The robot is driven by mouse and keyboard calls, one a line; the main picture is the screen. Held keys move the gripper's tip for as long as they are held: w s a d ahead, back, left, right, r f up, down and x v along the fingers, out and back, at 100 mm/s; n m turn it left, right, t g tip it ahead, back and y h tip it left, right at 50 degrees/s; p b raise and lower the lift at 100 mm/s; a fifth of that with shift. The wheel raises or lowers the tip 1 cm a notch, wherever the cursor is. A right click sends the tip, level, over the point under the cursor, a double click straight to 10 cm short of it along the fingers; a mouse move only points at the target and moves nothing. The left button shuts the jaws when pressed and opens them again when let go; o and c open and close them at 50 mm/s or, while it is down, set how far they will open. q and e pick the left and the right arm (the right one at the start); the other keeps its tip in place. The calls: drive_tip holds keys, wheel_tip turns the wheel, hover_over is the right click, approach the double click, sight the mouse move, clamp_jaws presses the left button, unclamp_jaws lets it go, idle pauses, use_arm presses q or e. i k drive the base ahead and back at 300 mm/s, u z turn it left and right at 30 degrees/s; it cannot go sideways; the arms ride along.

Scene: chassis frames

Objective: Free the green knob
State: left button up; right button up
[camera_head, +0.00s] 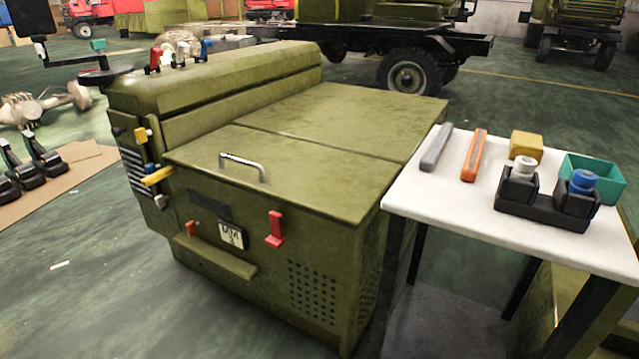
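The only small green piece I see is a teal-green block or knob (98,45) at the upper left, beside a dark arm-like stand with a round dark disc (105,76). I cannot tell whether it is the green knob or how it is held. An olive-green cabinet (320,120) stands in the middle. Red (155,58), white (180,55) and blue (206,46) knobs stand on its top ridge. Yellow handles (157,176) and a red lever (275,229) are on its sides. Neither of my grippers is in view.
A white table (450,205) at right holds a grey bar (437,148), an orange bar (474,155), a yellow block (526,145), a black holder (545,206) with white and blue knobs, and a teal bin (602,168). Black objects (42,157) lie on cardboard at left.

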sight(99, 45)
drive_tip(key=u, duration=0.4)
drive_tip(key=k, duration=0.25)
drive_tip(key=u, duration=0.6)
drive_tip(key=i, duration=0.5)
